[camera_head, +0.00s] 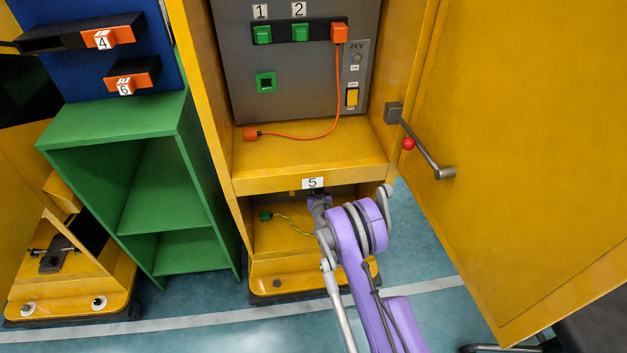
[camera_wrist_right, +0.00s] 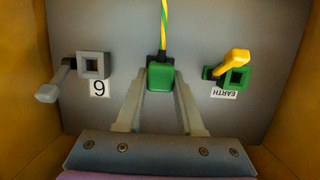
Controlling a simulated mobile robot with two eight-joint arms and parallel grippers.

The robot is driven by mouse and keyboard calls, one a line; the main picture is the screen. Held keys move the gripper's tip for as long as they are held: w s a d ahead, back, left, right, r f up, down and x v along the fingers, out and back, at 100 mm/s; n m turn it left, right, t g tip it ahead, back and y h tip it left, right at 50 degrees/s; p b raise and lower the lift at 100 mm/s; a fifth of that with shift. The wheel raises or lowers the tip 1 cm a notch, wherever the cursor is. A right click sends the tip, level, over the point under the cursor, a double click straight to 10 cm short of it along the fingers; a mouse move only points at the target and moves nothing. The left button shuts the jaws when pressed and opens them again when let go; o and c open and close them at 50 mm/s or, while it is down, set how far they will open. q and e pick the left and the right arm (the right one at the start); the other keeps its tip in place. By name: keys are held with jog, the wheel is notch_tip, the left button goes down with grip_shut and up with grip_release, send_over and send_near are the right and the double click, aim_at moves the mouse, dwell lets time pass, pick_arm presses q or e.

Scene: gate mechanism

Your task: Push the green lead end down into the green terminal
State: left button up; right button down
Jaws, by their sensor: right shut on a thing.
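The green lead end (camera_wrist_right: 161,75) sits between the two fingers of my right gripper (camera_wrist_right: 160,92), which is shut on it. Its yellow-green lead runs up out of the wrist view. The green terminal (camera_wrist_right: 238,77) is to the right, on the grey panel, with a square opening, a yellow lever and an EARTH label. The lead end is apart from it. In the head view, my right gripper (camera_head: 319,202) reaches into the lower compartment, its fingertips hidden. A green block (camera_head: 265,216) with the yellow-green lead (camera_head: 294,224) shows there. My left gripper is out of view.
A grey square terminal (camera_wrist_right: 93,65) with a grey lever is left of the lead end. Yellow side walls bound the compartment. Above are an orange lead (camera_head: 320,134) and a shelf (camera_head: 310,166). The open yellow door (camera_head: 530,130) stands at the right.

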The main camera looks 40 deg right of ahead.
jog(key=shift+s+a, duration=0.5)
jog(key=shift+s, duration=0.3)
jog(key=shift+s+a, duration=0.45)
jog(key=shift+s, duration=0.35)
jog(key=shift+s+a, duration=0.5)
jog(key=shift+s, duration=0.3)
jog(key=w+a+p, duration=0.2)
jog(key=w+a, duration=0.5)
jog(key=a, duration=0.2)
jog(key=shift+a, duration=0.3)
jog(key=shift+w, duration=0.2)
jog(key=shift+w+d+b, duration=0.35)
jog(key=shift+w+d, duration=0.25)
jog(key=shift+w, duration=0.3)
jog(key=shift+w+d+b, duration=0.3)
jog(key=shift+w+d, duration=0.05)
jog(key=shift+w, duration=0.25)
jog(key=shift+w+d+b, duration=0.25)
jog(key=shift+w+d, duration=0.1)
jog(key=shift+w, duration=0.2)
dwell(0.6)
